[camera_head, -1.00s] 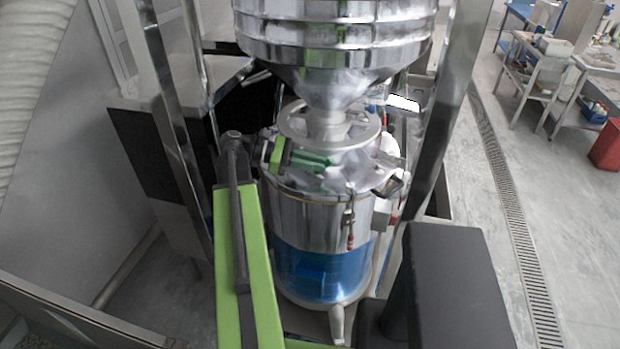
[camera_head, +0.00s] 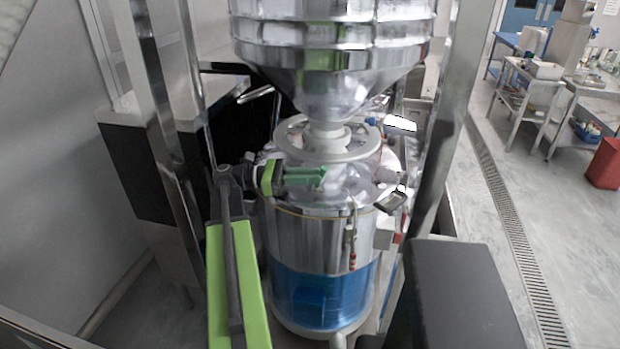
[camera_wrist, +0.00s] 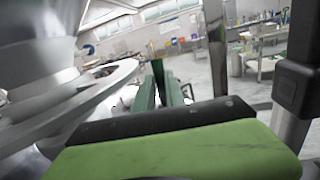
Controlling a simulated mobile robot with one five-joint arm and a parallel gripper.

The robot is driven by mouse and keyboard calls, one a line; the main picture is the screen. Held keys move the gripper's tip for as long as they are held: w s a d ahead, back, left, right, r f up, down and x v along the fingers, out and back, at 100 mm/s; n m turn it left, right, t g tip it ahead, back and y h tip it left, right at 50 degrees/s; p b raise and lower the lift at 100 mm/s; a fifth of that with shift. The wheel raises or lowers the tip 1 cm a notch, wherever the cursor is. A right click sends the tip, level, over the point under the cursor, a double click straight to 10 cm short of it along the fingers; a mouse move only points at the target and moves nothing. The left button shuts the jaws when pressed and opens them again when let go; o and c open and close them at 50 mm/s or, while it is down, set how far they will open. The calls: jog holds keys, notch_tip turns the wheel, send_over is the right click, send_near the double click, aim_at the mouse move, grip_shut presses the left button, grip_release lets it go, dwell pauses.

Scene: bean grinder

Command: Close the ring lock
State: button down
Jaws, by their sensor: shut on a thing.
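The silver bean grinder stands in the middle of the head view, with a shiny hopper (camera_head: 332,60) above a drum (camera_head: 300,232) with a blue band. A pale ring (camera_head: 350,153) surrounds the neck under the hopper; it also shows as a curved rim in the wrist view (camera_wrist: 75,112). My gripper (camera_head: 322,178), with green fingers, reaches from the left just below the ring's front edge. In the wrist view the fingers (camera_wrist: 164,82) are nearly together beside the rim. They are shut on a part of the ring lock, mostly hidden between them.
A metal post (camera_head: 445,130) rises right of the grinder, another post (camera_head: 160,120) to its left. A latch handle (camera_head: 391,200) sticks out at the drum lid's right. Open floor (camera_head: 575,225) lies to the right, with workbenches (camera_head: 535,90) and a red bin (camera_head: 604,163).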

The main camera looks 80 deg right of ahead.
jog(key=shift+d+r, duration=0.1)
jog(key=shift+r, duration=0.05)
jog(key=c, duration=1.4)
grip_release()
jog(key=s+a+r+p, duration=0.1)
jog(key=s+r+p, duration=0.2)
jog(key=s+a+r+p, duration=0.2)
jog(key=s+r+p, duration=0.2)
jog(key=s+a+r+p, duration=0.2)
jog(key=s+r+p, duration=0.1)
jog(key=r+p, duration=0.1)
jog(key=shift+s, duration=0.3)
